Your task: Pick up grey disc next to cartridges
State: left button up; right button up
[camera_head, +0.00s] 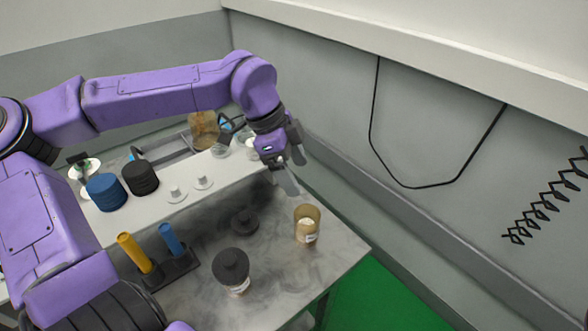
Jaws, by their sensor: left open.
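A dark grey disc (244,222) with a raised centre lies flat on the lower worktop. It sits between an open amber jar (307,224) on its right and a jar with a dark lid (232,270) in front. A yellow cylinder (134,253) and a blue cylinder (171,239) stand in a dark holder to its left. My left gripper (293,170) is open and empty, above and to the right of the dark disc. My right gripper is not in view.
On the raised shelf (217,177) stand a blue ribbed cylinder (106,192) and a black one (140,178). An amber container (203,130) is at the back. The worktop (285,272) is bare near its right front edge. A wall rises on the right.

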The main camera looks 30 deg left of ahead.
aim_at(203, 181)
jog(key=k, duration=1.5)
